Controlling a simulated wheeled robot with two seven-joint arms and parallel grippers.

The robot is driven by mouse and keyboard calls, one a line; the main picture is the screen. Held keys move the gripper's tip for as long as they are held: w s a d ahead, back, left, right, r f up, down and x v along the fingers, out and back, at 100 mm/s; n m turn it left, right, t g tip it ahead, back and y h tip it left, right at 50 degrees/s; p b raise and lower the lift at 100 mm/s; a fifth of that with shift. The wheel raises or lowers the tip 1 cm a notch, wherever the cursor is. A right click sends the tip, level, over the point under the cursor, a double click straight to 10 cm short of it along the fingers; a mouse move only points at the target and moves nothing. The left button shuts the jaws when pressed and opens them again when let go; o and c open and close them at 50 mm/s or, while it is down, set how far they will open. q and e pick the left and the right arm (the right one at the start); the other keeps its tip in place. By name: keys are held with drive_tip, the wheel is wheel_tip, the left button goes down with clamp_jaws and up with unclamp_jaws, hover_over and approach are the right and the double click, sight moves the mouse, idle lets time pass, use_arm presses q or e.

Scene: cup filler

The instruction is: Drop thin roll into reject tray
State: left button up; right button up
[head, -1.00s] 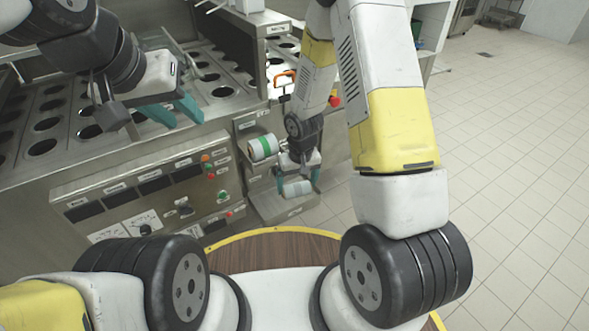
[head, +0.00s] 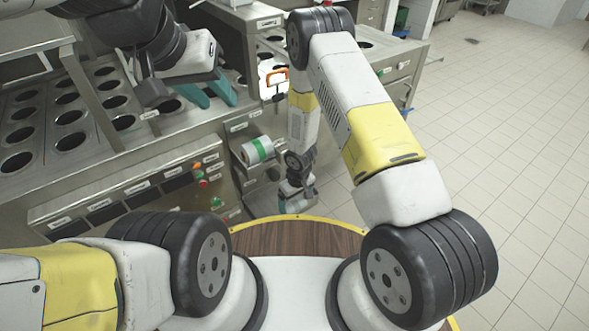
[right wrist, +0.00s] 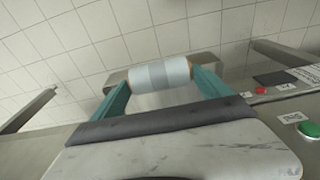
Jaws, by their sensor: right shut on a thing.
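In the head view my right gripper (head: 297,203) hangs low in front of the machine, and the roll there is small and hard to make out. My left gripper (head: 207,92) is open and empty above the machine's top. I cannot clearly identify the reject tray; a grey surface (right wrist: 205,64) shows behind the roll in the right wrist view.
The machine top (head: 40,115) has rows of round holes. Tiled floor (head: 500,130) is open on the right.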

drive_tip(key=shift+w+a+f, duration=0.1)
drive_tip(key=shift+w+f, duration=0.6)
drive_tip(key=shift+w, duration=0.4)
drive_tip(key=shift+w+a+f, duration=0.1)
drive_tip(key=shift+w+f, duration=0.55)
drive_tip(key=shift+w, duration=0.5)
drive_tip(key=shift+w+f, duration=0.7)
drive_tip(key=shift+w, duration=0.4)
drive_tip(key=shift+f, duration=0.6)
